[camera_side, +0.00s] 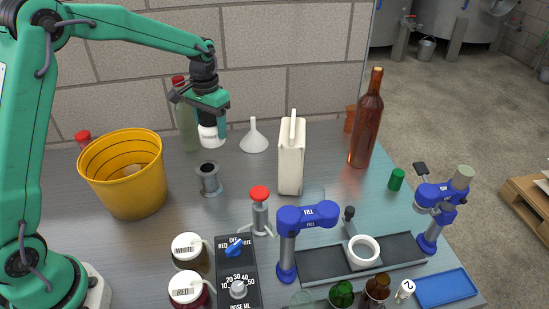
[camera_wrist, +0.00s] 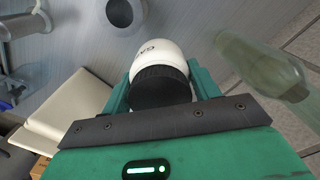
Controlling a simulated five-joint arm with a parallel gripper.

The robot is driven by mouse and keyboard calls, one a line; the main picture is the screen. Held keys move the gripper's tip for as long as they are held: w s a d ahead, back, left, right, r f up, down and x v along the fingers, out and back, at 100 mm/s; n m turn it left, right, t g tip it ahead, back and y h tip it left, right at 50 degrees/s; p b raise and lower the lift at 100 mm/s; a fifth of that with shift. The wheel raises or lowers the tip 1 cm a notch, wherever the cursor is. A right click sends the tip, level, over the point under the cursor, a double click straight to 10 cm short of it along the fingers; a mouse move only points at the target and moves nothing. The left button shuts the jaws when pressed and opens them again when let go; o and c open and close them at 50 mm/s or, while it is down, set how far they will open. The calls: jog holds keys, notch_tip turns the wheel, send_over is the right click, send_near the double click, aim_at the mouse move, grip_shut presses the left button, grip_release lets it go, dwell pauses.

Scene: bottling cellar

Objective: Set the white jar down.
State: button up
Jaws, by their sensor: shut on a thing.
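The white jar (camera_side: 209,136) has a black lid and hangs upright under my gripper (camera_side: 211,120) in the side view. In the wrist view the white jar (camera_wrist: 160,52) shows its white body with part of a dark label. Its black lid sits between the two green fingers of my gripper (camera_wrist: 158,88), which is shut on it. The jar is over the back part of the table, left of the white funnel (camera_side: 254,138). I cannot tell whether its base is clear of the table or touching it.
A green bottle (camera_side: 187,128) stands close behind the jar. A grey flanged cylinder (camera_side: 209,180) is in front, a yellow bucket (camera_side: 122,185) to the left. A cream jug (camera_side: 290,160) and a brown bottle (camera_side: 366,125) stand right. Bare table lies between cylinder and jug.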

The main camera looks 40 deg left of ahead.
aim_at(202, 114)
jog(key=shift+w+a, duration=0.1)
jog(key=shift+a, duration=1.45)
jog(key=shift+f, duration=5)
jog(key=shift+f, duration=0.15)
jog(key=o, duration=1.1)
jog(key=shift+c, duration=0.2)
notch_tip(202, 114, up, 12)
jog(key=shift+d+r, duration=0.1)
jog(key=shift+r, duration=0.15)
